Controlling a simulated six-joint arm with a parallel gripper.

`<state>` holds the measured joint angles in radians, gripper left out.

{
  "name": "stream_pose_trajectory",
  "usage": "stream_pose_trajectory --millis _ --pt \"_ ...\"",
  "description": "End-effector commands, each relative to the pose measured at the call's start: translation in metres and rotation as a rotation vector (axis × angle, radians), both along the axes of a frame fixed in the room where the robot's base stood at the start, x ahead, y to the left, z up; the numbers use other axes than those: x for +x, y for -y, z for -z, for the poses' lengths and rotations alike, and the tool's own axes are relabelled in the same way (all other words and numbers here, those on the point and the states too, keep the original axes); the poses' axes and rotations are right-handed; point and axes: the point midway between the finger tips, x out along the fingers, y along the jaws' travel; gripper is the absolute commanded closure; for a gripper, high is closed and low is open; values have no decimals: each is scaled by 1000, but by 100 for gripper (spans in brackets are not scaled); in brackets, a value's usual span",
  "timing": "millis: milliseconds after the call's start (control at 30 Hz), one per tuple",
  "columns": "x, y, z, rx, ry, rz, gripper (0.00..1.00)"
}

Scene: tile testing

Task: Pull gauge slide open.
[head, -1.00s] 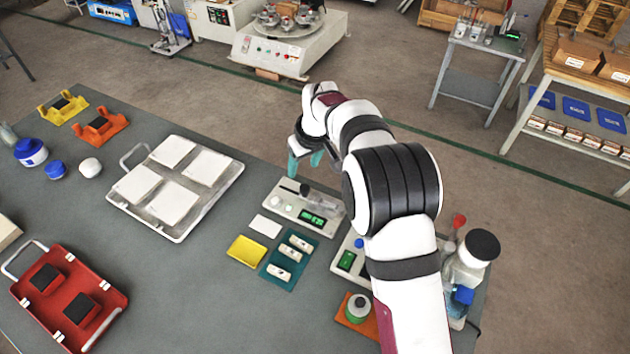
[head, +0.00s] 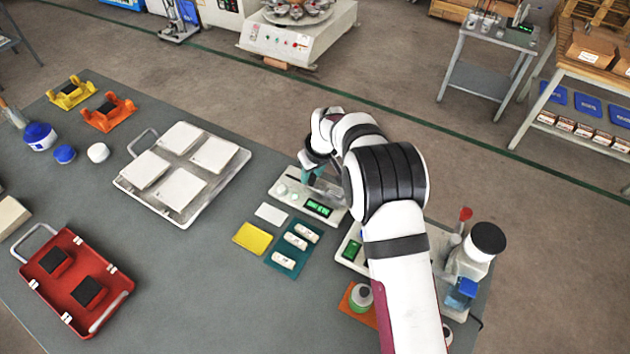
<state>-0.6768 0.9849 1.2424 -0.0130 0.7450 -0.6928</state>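The gauge (head: 283,192) is a pale, flat device with a lit green display (head: 318,207) and round light buttons. It lies near the back edge of the grey bench, left of my arm. My gripper (head: 313,176) is down at the gauge's far side, with its teal fingers pointing down around where the slide's dark handle stood. The fingers and wrist hide the handle and part of the slide. I cannot tell whether the fingers touch or hold it.
A second device with a green display (head: 350,250) stands beside my arm. A teal mat (head: 273,257) with small white pieces, a yellow card (head: 251,238) and a white card (head: 271,214) lie in front of the gauge. A tray (head: 122,184) of white tiles is to the left.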

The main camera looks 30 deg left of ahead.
Motion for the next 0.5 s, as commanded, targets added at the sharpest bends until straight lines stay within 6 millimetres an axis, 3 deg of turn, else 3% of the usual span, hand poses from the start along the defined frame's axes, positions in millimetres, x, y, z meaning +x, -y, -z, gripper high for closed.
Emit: stream_pose_trajectory --millis 33,133,500 --pt "0 0 0 0 0 0 81" --pt "0 0 0 0 0 0 99" --pt "0 -2 0 1 1 0 100"
